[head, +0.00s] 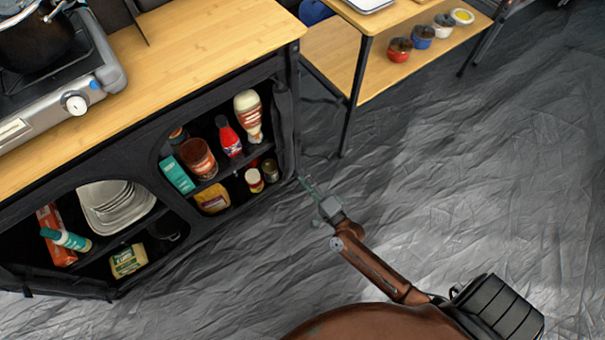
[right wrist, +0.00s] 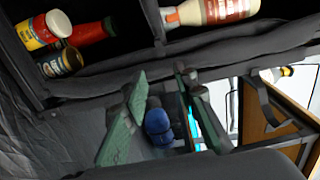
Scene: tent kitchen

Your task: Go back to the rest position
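My right gripper (head: 309,188) is low over the floor, just right of the dark cabinet's (head: 288,130) right end. Its arm comes up from the bottom of the head view. In the right wrist view my right gripper (right wrist: 161,80) has two green fingers spread apart, with nothing held. A blue thing (right wrist: 158,122) shows through the gap, apparently behind the fingers. My left gripper is not in the head view.
The cabinet shelves hold bottles (head: 247,115), plates (head: 113,208) and jars. A stove (head: 60,85) with a pot (head: 38,42) is on top. A wooden shelf table (head: 335,55) with several small pots stands behind. The floor (head: 470,190) at right is clear.

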